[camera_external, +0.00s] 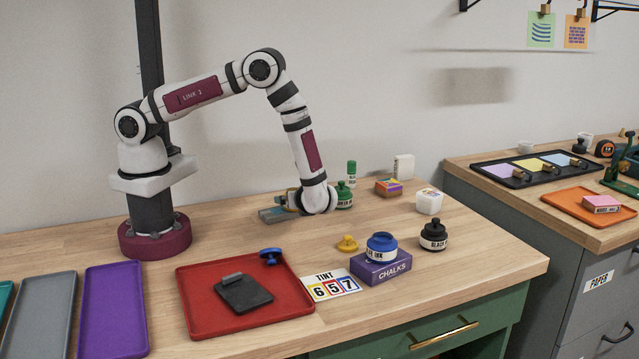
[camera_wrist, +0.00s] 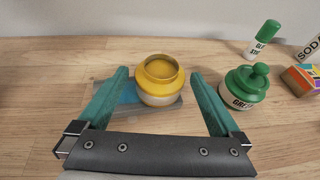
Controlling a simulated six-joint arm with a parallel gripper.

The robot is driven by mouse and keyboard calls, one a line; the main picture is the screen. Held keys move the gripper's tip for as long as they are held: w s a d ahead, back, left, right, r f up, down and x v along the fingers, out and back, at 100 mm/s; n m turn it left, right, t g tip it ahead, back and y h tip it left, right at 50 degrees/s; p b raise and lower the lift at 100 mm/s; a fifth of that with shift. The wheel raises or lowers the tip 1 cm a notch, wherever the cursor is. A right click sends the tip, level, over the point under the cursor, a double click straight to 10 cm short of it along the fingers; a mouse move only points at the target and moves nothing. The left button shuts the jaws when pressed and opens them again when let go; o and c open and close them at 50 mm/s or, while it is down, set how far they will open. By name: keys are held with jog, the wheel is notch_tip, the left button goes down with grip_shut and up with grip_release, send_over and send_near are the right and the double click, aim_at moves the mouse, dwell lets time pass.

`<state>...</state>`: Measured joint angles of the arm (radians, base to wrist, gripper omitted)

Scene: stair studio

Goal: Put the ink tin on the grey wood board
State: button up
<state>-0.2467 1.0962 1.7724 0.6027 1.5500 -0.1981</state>
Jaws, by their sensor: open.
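An open yellow ink pot (camera_wrist: 160,80) with a pale label band stands between the fingers of my gripper (camera_wrist: 158,95) in the wrist view, apart from both. A flat grey slab with a blue patch (camera_wrist: 128,96) shows under or just behind the pot; I cannot tell which. My gripper (camera_external: 287,204) is open, low over the table in the external view, where the arm hides part of this area. I cannot tell for sure which pot or tin is the ink tin. A dark grey board with a clip-like bar (camera_external: 245,294) lies on a red tray (camera_external: 205,318).
A green ink pot (camera_wrist: 240,92) stands close right of my gripper. A blue ink pot (camera_external: 382,243) sits on a purple chalks box (camera_external: 380,267), beside a black ink pot (camera_external: 433,236). A yellow lid (camera_external: 347,244) and blue lid (camera_external: 270,257) lie nearby. The left back tabletop is clear.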

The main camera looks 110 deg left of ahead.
jog(key=v, duration=1)
jog(key=s+d+r+n+t+h, duration=0.25)
jog(key=s+d+r, duration=0.25)
jog(key=r, duration=0.3)
jog(key=s+d+r+n+t+h, duration=0.1)
jog(key=s+d+r+t+h, duration=0.15)
jog(key=s+d+r, duration=0.35)
jog(key=s+d+r+n+t+h, duration=0.1)
jog(key=s+d+t+h, duration=0.2)
jog(key=s, duration=0.3)
jog(key=shift+d+r+h, duration=0.3)
jog(key=shift+d, duration=0.2)
